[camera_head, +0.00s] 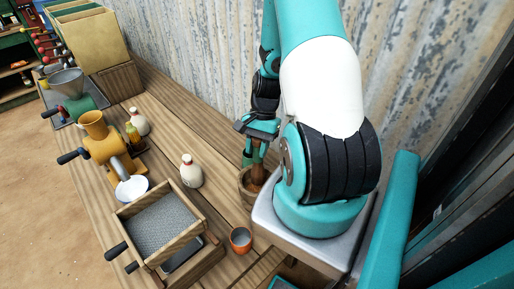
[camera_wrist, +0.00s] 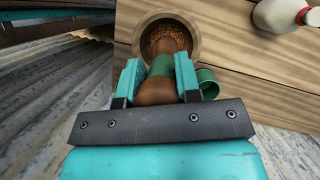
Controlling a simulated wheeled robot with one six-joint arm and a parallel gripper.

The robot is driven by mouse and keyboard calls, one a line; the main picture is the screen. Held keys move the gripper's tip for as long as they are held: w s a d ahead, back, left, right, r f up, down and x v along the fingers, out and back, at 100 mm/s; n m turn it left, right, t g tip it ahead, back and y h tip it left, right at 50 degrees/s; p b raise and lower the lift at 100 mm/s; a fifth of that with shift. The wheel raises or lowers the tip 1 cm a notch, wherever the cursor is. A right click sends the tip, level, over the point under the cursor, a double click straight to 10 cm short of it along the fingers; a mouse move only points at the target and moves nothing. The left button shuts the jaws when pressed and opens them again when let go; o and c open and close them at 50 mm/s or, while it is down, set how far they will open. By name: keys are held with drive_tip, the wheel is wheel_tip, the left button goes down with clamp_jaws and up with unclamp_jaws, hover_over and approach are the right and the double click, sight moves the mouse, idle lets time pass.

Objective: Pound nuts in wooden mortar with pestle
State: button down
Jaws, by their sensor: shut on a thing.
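The wooden mortar (camera_wrist: 143,32) stands on the bench with brown crushed nuts (camera_wrist: 165,36) inside. It also shows in the head view (camera_head: 246,197), partly hidden behind my arm. My gripper (camera_wrist: 160,70) is shut on the pestle (camera_wrist: 157,92), a brown wooden tool with a green band between the fingers. The pestle's lower end overlaps the near side of the mortar's mouth; its exact depth is hard to tell. In the head view the pestle (camera_head: 258,173) points down at the mortar below my gripper (camera_head: 254,157).
A reddish cup (camera_head: 240,240) and a wooden sieve box (camera_head: 160,226) are nearer. A yellow grinder (camera_head: 98,135) stands further left. A corrugated wall (camera_head: 195,60) runs behind.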

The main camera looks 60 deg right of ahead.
sight(257, 139)
wheel_tip(257, 139, up, 7)
drive_tip(key=p, duration=0.5)
drive_tip(key=shift+f, duration=0.25)
